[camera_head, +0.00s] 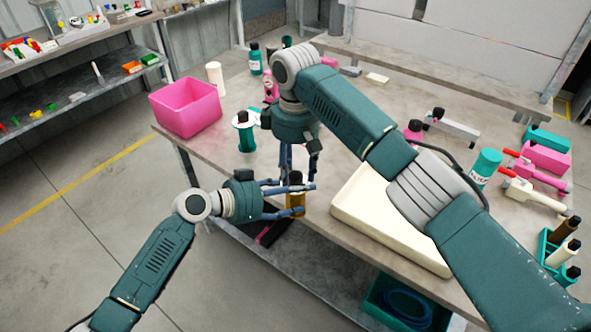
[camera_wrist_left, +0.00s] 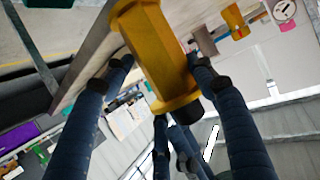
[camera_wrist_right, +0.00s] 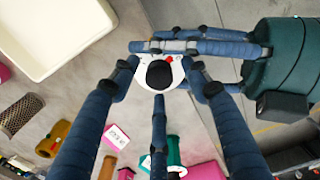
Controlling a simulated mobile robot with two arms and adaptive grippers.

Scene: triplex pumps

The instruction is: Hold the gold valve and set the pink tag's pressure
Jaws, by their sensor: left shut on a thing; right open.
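The gold valve (camera_head: 295,203) is upright at the table's front edge, with a black cap on top. My left gripper (camera_head: 303,197) is shut on its body from the left. In the left wrist view the hexagonal gold body (camera_wrist_left: 160,50) sits between the fingers. My right gripper (camera_head: 299,170) points down from above, open, its fingers spread around the valve's top. The right wrist view shows the black knob (camera_wrist_right: 159,74) over a white dial with a red mark, between the right fingers; contact is unclear.
A cream tray (camera_head: 352,222) lies right of the valve. A pink bin (camera_head: 187,108) stands at the table's left corner, with a teal spool-shaped part (camera_head: 245,133) nearby. More valves and bottles (camera_head: 485,165) stand on the right. My right arm crosses over the table.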

